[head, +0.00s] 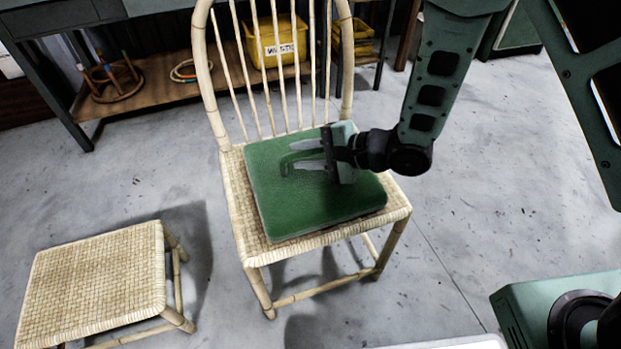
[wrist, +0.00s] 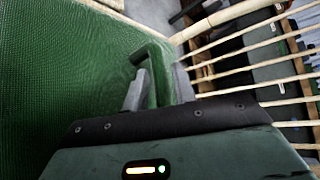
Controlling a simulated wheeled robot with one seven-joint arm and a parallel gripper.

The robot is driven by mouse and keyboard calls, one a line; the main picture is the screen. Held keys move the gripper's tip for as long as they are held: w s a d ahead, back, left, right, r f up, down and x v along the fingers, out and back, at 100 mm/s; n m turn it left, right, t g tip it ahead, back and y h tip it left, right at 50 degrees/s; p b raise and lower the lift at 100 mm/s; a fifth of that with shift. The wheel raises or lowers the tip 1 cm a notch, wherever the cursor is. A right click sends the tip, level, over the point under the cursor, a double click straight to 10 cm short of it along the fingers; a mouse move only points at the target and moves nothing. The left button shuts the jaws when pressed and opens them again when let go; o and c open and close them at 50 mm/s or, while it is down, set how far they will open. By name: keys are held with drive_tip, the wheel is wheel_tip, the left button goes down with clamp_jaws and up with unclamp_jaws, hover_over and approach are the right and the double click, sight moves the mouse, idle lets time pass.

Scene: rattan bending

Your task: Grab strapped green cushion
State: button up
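The green cushion (head: 315,205) lies on the woven seat of a rattan chair, and its flat green surface fills the left of the wrist view (wrist: 60,75). A green strap (wrist: 158,82) forms a raised loop on it. My gripper (head: 303,155) is low over the cushion's back part, its grey fingers pointing left and visibly apart. In the wrist view the strap passes between the two fingertips (wrist: 162,85). Whether either finger touches the strap is hard to tell.
The rattan chair (head: 252,251) has a spindled back (head: 203,70) rising behind the cushion. A low woven stool (head: 95,280) stands at the left. A shelf with a yellow bin (head: 275,42) is behind. The grey floor (head: 470,200) right of the chair is clear.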

drive_tip(key=shift+w+a+f, duration=0.1)
drive_tip(key=shift+a, duration=0.2)
clamp_jaws()
